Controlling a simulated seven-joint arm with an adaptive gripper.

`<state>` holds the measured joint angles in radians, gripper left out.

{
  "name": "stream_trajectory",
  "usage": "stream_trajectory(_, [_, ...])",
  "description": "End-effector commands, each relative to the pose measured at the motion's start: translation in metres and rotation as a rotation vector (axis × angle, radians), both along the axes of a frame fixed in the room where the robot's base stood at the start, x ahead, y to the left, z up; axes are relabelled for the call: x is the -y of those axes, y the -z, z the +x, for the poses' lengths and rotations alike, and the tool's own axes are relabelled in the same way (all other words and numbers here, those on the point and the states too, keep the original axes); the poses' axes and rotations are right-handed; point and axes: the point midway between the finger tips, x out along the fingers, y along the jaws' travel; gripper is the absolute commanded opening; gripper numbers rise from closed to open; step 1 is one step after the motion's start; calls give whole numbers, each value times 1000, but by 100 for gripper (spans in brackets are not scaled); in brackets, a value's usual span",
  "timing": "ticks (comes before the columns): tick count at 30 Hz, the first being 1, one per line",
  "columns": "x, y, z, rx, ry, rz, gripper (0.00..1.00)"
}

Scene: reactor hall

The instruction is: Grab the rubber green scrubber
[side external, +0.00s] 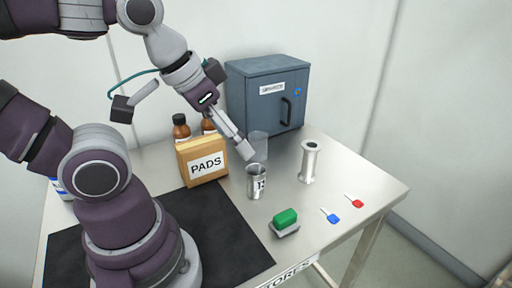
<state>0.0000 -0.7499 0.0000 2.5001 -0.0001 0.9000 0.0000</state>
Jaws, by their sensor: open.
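The green scrubber (285,217) is a small block with a green upper part on a grey-white base. It lies on the metal table near the front edge. My gripper (246,152) is open and empty in the side external view. It is above and behind the scrubber, up and to its left, close to the metal cup and well apart from the scrubber. Its fingers are seen partly edge-on.
A metal cup (257,182) stands between my gripper and the scrubber. A PADS box (202,162), brown bottles (181,130), a clear beaker (259,143), a metal spool (309,162) and a blue-grey cabinet (265,95) stand around. Blue (333,218) and red (357,203) tags lie right.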

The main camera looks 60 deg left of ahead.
Motion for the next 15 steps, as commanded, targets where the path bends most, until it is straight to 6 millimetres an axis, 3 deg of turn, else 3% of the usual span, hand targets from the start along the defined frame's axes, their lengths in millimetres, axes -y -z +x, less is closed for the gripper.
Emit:
stream_trajectory(11, [0, 0, 1, -7, 17, 8, 83])
stream_trajectory(15, [4, 6, 21, -103, 274, 111, 83])
